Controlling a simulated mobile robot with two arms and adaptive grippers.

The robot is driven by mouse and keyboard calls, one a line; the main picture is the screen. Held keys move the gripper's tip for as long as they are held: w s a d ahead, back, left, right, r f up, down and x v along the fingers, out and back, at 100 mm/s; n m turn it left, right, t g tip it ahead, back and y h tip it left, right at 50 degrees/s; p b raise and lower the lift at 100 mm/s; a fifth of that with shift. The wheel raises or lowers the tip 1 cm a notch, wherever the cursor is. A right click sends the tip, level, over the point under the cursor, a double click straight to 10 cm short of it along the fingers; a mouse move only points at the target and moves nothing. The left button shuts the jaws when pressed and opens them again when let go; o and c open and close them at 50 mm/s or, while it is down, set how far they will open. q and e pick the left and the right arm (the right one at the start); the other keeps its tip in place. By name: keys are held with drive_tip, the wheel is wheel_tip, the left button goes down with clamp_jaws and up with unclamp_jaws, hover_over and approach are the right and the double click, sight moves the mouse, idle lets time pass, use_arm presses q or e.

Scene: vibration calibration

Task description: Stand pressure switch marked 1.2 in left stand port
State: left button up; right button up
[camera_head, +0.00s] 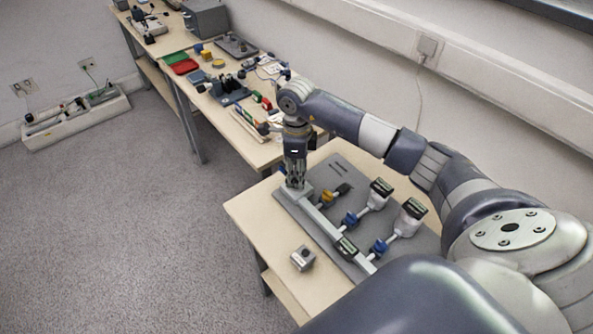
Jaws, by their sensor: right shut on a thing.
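A grey stand plate (348,170) lies on the near table, with a light grey bar (322,222) running across its front side. Blue-handled fittings with white-bodied, dark-faced gauges, one in the middle (377,194) and one at right (409,218), stand along it. My right gripper (296,183) points down at the bar's left end. It is shut on a small part that the fingers mostly hide; I cannot read any marking on it or tell whether it is seated in a port. My left gripper is not in view.
A small grey block (302,258) sits on bare wood at the table's front. A yellow fitting (327,198) and a dark-faced unit (346,247) are on the stand. A farther bench (240,130) holds tools and red and green trays.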

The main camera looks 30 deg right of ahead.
drive_tip(key=shift+f, duration=0.25)
idle(0.3)
drive_tip(key=o, duration=1.3)
wheel_tip(320, 180, up, 12)
